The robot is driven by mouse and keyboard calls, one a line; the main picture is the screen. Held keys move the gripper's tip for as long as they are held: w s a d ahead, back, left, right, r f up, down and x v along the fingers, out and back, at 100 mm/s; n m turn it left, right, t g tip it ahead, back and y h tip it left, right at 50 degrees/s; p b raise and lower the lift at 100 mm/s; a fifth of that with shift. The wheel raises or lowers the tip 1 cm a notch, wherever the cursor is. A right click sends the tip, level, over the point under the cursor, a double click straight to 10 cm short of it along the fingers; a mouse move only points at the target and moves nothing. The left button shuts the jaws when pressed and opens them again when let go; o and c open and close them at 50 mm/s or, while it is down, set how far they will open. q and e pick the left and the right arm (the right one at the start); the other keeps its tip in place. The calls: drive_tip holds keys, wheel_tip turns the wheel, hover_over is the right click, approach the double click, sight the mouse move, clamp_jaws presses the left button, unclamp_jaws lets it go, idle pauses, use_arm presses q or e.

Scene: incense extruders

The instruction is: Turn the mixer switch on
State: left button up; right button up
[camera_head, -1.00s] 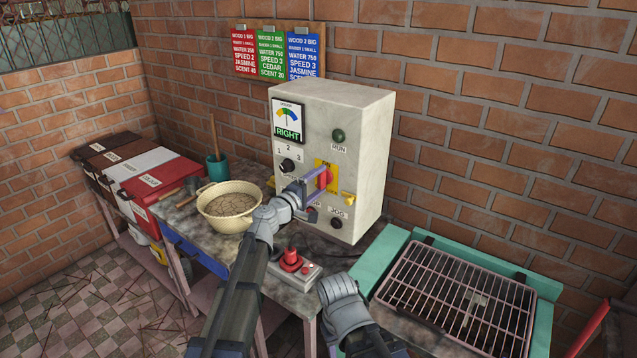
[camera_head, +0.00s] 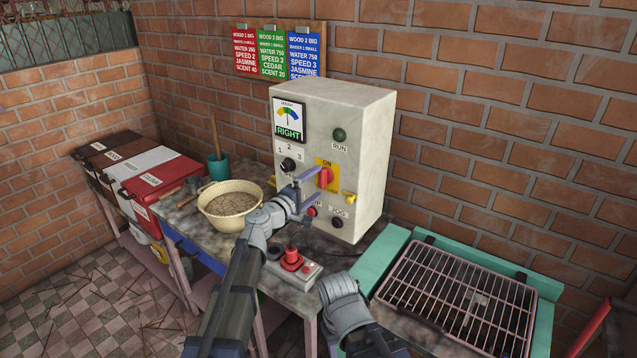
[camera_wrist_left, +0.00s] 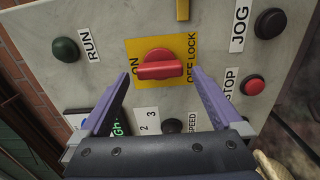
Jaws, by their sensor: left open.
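The mixer switch (camera_head: 326,179) is a red rotary handle on a yellow ON / OFF LOCK plate (camera_head: 334,165) on the pale control box (camera_head: 361,150). In the head view its handle stands roughly upright. In the left wrist view the switch (camera_wrist_left: 160,66) is a bar lying between the ON and OFF LOCK words. My left gripper (camera_head: 319,184) is open in front of it, one purple finger above the other. In the left wrist view the fingers (camera_wrist_left: 161,72) are spread either side of the switch, with nothing held. Contact cannot be told. My right gripper is out of view.
A green RUN lamp (camera_head: 339,135), a speed knob (camera_head: 288,164), a red stop button (camera_head: 312,211) and a JOG button (camera_head: 337,222) share the panel. A bowl of mix (camera_head: 230,200) and a red-button box (camera_head: 293,261) stand on the table. A grill (camera_head: 456,300) is at right.

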use_arm(q)
drive_tip(key=v, duration=0.5)
drive_tip(key=shift+s, duration=0.1)
drive_tip(key=shift+s+f, duration=0.1)
drive_tip(key=s+d+f+m+g+y, duration=0.1)
drive_tip(key=s+f+m+g+y, duration=0.1)
drive_tip(key=s+f+m+g, duration=0.85)
drive_tip(key=s+a+f+g+y, duration=0.2)
drive_tip(key=s+a+f+y, duration=0.2)
drive_tip(key=s+a+f, duration=0.3)
drive_tip(key=s+a+f+g+y, duration=0.1)
drive_tip(key=s+a+f+y, duration=0.4)
drive_tip(key=s, duration=0.4)
drive_tip(key=s+d+m+g, duration=0.1)
drive_tip(key=s+d+m, duration=0.3)
drive_tip(key=d, duration=0.5)
drive_tip(key=shift+s+r+y, duration=0.4)
drive_tip(key=shift+s, duration=0.8)
